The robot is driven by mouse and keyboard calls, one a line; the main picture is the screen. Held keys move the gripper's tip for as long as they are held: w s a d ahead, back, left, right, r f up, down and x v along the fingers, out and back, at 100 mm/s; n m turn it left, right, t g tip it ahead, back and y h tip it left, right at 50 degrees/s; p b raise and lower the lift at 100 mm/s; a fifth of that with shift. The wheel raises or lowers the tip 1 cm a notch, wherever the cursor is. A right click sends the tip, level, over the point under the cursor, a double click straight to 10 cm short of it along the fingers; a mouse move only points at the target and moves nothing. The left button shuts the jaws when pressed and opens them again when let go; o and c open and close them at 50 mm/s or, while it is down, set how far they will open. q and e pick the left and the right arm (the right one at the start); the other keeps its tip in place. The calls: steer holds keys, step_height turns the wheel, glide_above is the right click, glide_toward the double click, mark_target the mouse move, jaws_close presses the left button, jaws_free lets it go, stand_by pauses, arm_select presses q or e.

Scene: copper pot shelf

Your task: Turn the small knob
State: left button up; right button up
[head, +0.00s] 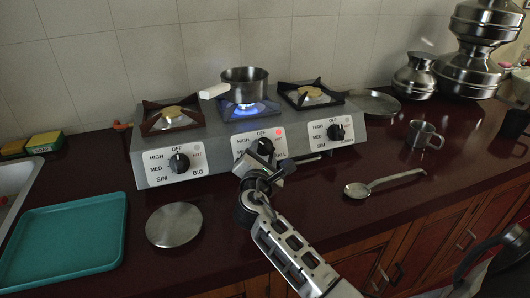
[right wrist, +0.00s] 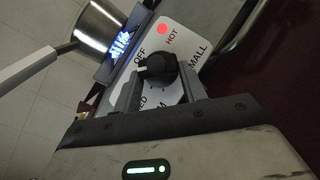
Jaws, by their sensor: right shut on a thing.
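The stove's middle panel (right wrist: 185,45) carries the word SMALL in the right wrist view. Its black knob (right wrist: 157,68) sits between the fingers of my right gripper (right wrist: 158,84), which is shut on it. In the head view the same knob (head: 265,146) shows just above my right gripper (head: 266,165), which hides the panel's lower part. A red HOT light (head: 281,132) is lit on this panel. The middle burner has a blue flame (head: 246,109) under a steel saucepan (head: 245,84) with a white handle. My left gripper is not in view.
The left knob (head: 179,162) is on the panel marked BIG; the right knob (head: 336,132) is on the other side. A round metal lid (head: 174,225), teal tray (head: 65,240), ladle (head: 357,189) and steel mug (head: 422,134) lie around the stove. The saucepan's handle points left.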

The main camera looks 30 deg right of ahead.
steer(key=shift+w+a+r+m+g+h+p, duration=0.1)
steer(key=shift+r+m+g+h+p, duration=0.1)
steer(key=shift+m+g, duration=0.3)
steer(key=shift+a+r+m+g+h+p, duration=0.1)
steer(key=shift+m+g+p, duration=0.15)
steer(key=shift+m, duration=0.45)
steer(key=shift+w+r+m+g+p, duration=0.15)
steer(key=shift+m+g+p, duration=0.35)
steer(key=shift+m, duration=0.5)
steer(key=m+g+p, duration=0.2)
steer(key=m, duration=0.1)
steer(key=shift+r, duration=0.2)
steer(key=shift+w+m+g+p, duration=0.15)
steer(key=shift+m+g+p, duration=0.35)
steer(key=shift+m, duration=0.3)
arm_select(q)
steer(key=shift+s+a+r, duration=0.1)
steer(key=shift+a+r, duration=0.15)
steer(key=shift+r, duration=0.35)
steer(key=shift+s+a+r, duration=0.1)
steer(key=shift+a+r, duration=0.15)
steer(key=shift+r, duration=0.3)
arm_select(e)
steer(key=shift+y, duration=0.4)
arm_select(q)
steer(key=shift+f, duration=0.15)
arm_select(e)
steer(key=shift+m+g, duration=0.25)
steer(key=shift+m, duration=0.05)
steer(key=o, duration=1)
